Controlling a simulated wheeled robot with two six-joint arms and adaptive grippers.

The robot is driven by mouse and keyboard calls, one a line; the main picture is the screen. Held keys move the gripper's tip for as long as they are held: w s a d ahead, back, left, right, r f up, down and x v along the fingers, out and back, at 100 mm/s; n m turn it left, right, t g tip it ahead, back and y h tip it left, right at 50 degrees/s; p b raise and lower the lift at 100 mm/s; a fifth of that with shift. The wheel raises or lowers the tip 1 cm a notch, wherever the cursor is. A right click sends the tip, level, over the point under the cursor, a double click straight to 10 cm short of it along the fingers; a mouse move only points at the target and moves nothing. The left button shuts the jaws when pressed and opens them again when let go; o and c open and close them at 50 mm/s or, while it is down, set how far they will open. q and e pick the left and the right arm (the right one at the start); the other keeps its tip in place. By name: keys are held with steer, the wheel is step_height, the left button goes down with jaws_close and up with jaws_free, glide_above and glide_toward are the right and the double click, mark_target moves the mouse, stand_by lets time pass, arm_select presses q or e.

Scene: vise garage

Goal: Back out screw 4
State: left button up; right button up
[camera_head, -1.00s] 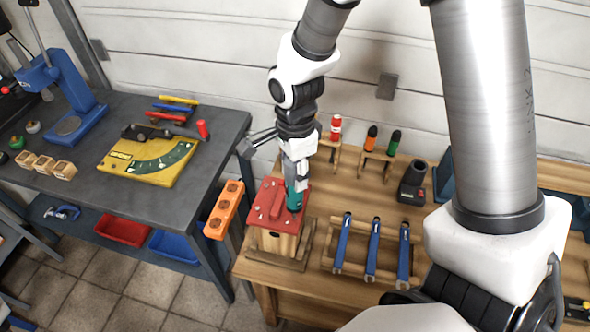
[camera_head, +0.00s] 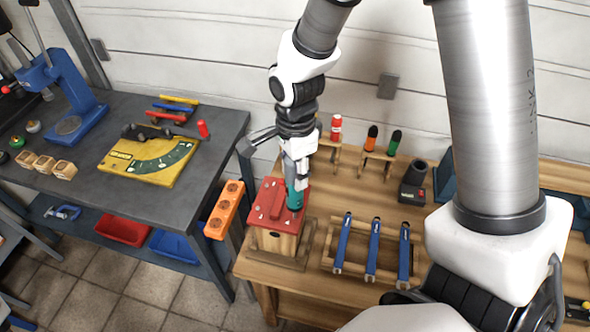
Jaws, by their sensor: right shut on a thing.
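A wooden box with a red top plate (camera_head: 268,203) stands at the left end of the wooden bench. Small screw heads show on the plate; I cannot tell which is screw 4. My right gripper (camera_head: 296,178) is above the plate's right side, shut on a teal tool (camera_head: 294,194), which looks like a screwdriver. The tool stands upright with its lower end at the plate. Its tip is too small to make out. My left gripper is not in view.
Blue wrenches (camera_head: 373,248) lie in a wooden rack right of the box. Red, orange and green-handled tools stand behind, near a dark holder (camera_head: 413,182). An orange block (camera_head: 224,209) is left of the box. A grey bench (camera_head: 95,205) stands further left.

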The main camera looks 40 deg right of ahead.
steer(key=shift+w+r, duration=0.2)
steer(key=shift+r, duration=0.7)
steer(key=shift+s+r, duration=0.15)
steer(key=shift+r, duration=2.45)
